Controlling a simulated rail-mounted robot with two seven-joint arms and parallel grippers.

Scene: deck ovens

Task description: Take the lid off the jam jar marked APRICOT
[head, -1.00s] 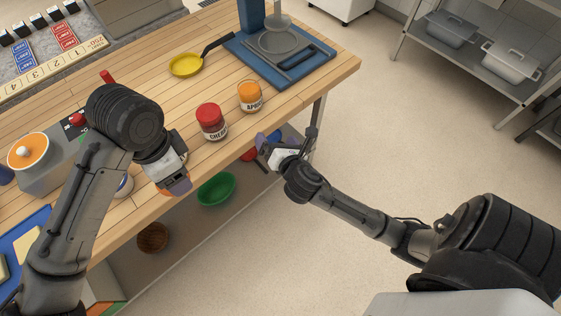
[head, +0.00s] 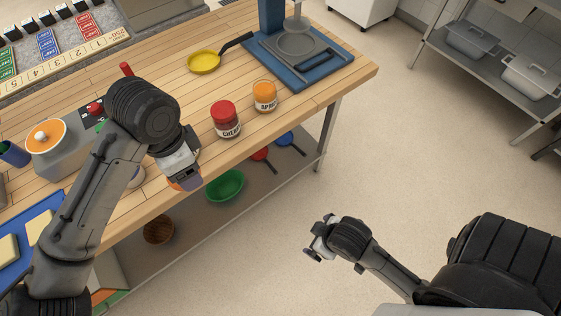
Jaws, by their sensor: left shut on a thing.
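The jar marked APRICOT (head: 265,99) stands upright on the wooden counter, its top orange; I cannot tell surely whether a lid is on it. The jar marked CHERRY (head: 226,120) with a red top stands to its left, nearer the front edge. My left gripper (head: 185,180) points down left of both jars, near the counter's front edge, apart from them. It is shut on an orange thing (head: 178,186), mostly hidden by the fingers. My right gripper (head: 312,240) is away from the counter, over the floor; its jaws are too small to read.
A yellow pan (head: 204,62) and a blue press (head: 335,62) stand behind the jars. A green bowl (head: 226,186) and red and blue pans lie on the shelf below. The counter around the jars is mostly clear.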

